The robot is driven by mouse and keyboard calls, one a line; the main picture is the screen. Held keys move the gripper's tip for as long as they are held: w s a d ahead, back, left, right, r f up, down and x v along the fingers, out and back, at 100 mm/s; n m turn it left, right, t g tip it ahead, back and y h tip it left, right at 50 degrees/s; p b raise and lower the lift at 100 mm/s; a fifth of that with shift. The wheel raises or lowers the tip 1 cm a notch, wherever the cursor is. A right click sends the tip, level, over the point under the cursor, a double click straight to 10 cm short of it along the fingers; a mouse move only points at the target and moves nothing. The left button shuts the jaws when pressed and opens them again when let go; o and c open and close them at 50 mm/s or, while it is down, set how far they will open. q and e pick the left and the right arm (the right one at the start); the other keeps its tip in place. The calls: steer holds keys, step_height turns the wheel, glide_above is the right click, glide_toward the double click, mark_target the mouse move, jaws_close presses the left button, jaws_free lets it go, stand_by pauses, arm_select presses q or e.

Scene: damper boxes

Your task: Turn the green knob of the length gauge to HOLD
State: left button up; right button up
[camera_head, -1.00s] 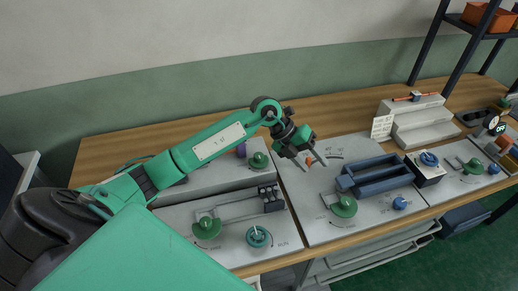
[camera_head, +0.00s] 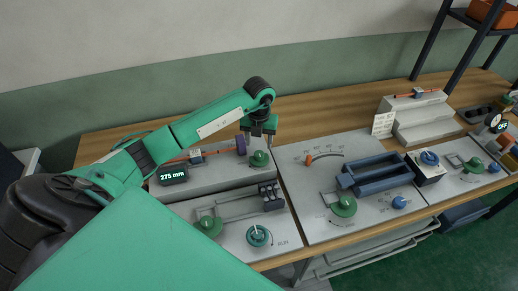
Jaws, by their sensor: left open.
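The length gauge sits on a raised grey block at the back left; its dark display (camera_head: 173,175) reads 275 mm. A green knob (camera_head: 260,159) with a light pointer stands at the right end of that block. I cannot make out its lettering or which mark it points to. My left gripper (camera_head: 260,140) is open and empty, pointing down just above this knob. I cannot tell whether its fingers touch it. A purple part (camera_head: 241,145) stands just left of the gripper. My right gripper is not in view.
Other green knobs stand on the lower left panel (camera_head: 207,225), beside the RUN mark (camera_head: 259,236) and on the middle panel (camera_head: 343,206). A blue cradle (camera_head: 375,178) and a blue knob (camera_head: 399,202) are on the middle panel. A white stepped block (camera_head: 418,120) stands behind.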

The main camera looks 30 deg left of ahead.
mark_target(258, 153)
arm_select(q)
step_height(258, 153, down, 6)
steer(key=shift+r+p, duration=0.1)
steer(key=shift+p, duration=0.55)
steer(key=c, duration=1)
steer(key=shift+o, duration=0.2)
steer(key=shift+f+m+b, duration=0.2)
steer(key=shift+m+b, duration=0.8)
steer(key=shift+b, duration=0.15)
steer(key=m+b, duration=0.8)
steer(key=b, duration=0.1)
steer(key=shift+a+m, duration=0.1)
steer(key=shift+m, duration=0.3)
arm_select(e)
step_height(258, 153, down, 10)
arm_select(q)
steer(key=m+b, duration=0.4)
steer(key=shift+w+r+m+b, duration=0.1)
steer(key=shift+r+m+b, duration=0.1)
steer(key=shift+m+b, duration=1.1)
steer(key=shift+m+p, duration=0.3)
steer(key=shift+m, duration=0.1)
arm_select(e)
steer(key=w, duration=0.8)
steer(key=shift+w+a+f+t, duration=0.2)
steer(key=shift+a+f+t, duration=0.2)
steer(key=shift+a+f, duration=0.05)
